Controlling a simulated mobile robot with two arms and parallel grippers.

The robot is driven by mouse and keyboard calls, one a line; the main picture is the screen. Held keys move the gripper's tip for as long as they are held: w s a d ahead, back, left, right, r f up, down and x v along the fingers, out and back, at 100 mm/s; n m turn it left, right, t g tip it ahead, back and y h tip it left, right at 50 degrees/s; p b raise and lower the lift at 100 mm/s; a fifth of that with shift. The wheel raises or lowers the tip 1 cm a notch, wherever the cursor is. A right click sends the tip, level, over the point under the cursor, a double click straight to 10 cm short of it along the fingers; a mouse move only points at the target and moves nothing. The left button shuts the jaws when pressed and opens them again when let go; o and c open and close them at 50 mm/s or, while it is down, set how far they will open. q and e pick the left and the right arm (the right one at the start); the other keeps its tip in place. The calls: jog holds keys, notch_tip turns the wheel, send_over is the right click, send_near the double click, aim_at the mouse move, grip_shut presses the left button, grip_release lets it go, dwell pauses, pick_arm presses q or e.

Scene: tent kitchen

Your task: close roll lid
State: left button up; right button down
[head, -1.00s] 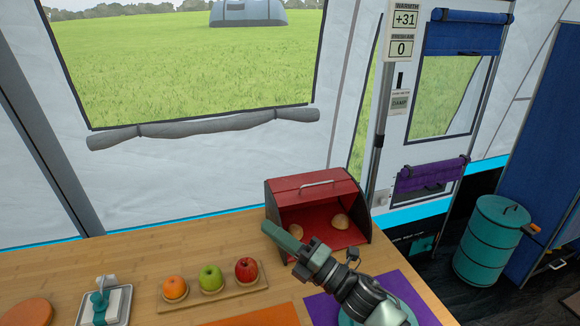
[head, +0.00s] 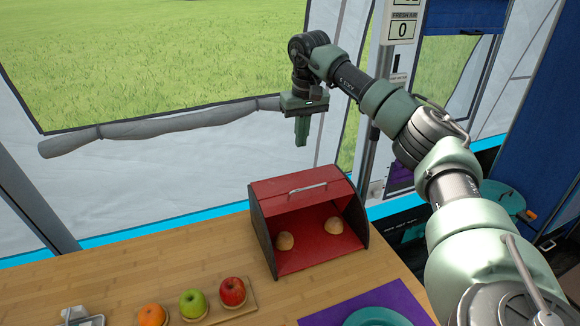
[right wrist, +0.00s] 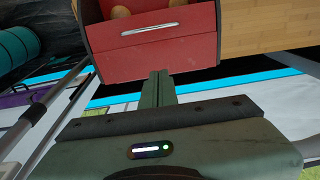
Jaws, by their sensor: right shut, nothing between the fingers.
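The red bread box (head: 302,187) stands on the wooden counter with its roll lid up and its front open. A silver handle (head: 308,187) runs along the lid's front edge. Two bread rolls (head: 285,241) lie inside. My right gripper (head: 301,143) is shut and empty, pointing down above and behind the box, apart from it. In the right wrist view the shut fingers (right wrist: 158,76) point toward the red lid (right wrist: 160,45) and its handle (right wrist: 148,29). My left gripper is not in view.
A wooden tray (head: 245,303) with an orange, a green apple and a red apple is left of the box. A purple mat (head: 395,297) with a teal plate (head: 377,318) lies in front. The tent wall and window are behind the box.

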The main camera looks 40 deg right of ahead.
jog(key=p, duration=0.1)
send_over(304, 195)
jog(key=w+d, duration=0.1)
jog(key=w, duration=0.3)
notch_tip(304, 195, down, 10)
jog(key=shift+s+d, duration=0.15)
jog(key=s, duration=0.2)
jog(key=shift+s+a+f+p, duration=0.25)
jog(key=shift+s+a+p, duration=0.1)
jog(key=shift+a+p, duration=0.05)
jog(key=shift+s+a+f, duration=0.1)
jog(key=shift+s+f, duration=0.1)
jog(key=shift+s, duration=0.25)
jog(key=shift+a, duration=0.1)
jog(key=shift+a+f, duration=0.1)
